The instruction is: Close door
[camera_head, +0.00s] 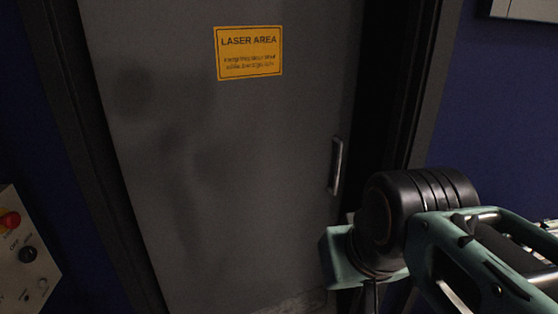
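A grey door (230,170) fills the middle of the head view, with a yellow "LASER AREA" sign (249,53) near its top. A vertical metal handle (336,165) is near its right edge. A dark strip lies between that edge and the right side of the dark door frame (420,80); the door looks slightly ajar, but I cannot tell how far. My arm, teal and black, reaches in from the lower right and covers the lower right of the doorway. My gripper's fingers do not show. I see no contact between my arm and the door.
Dark blue walls (485,110) flank the door frame. A control panel (22,250) with a red button (9,221) and a black knob (27,254) is at the lower left. A pale box (528,9) is at the upper right. The space before the door's left part looks clear.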

